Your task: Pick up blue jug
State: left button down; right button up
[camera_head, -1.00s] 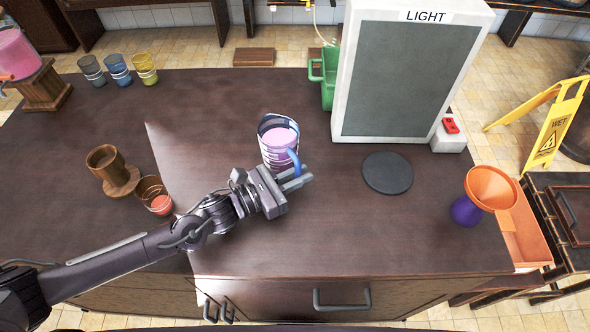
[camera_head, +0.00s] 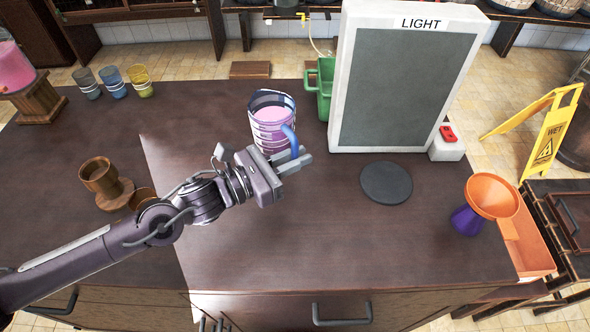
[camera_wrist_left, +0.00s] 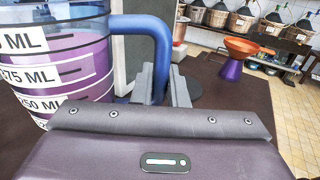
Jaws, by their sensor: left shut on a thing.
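The blue jug (camera_head: 270,126) is a clear measuring jug with a blue rim and handle, white volume labels and pink-purple liquid inside. In the head view it is upright over the middle of the counter. I cannot tell whether its base touches the counter. My left gripper (camera_head: 293,160) is at its right front, shut on the blue handle. In the left wrist view the jug (camera_wrist_left: 62,65) fills the left side. There its handle (camera_wrist_left: 150,30) comes down between the fingers of the left gripper (camera_wrist_left: 164,88). My right gripper is out of view.
A white light box (camera_head: 405,80) stands behind, with a dark round pad (camera_head: 386,182) before it. A green container (camera_head: 322,85) is close behind the jug. An orange funnel (camera_head: 492,196) stands at the right, wooden cups (camera_head: 100,177) at the left. The front middle counter is clear.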

aim_at(295, 138)
pick_arm(q)
jog(key=shift+r+b, duration=0.85)
jog(key=shift+r, duration=4.35)
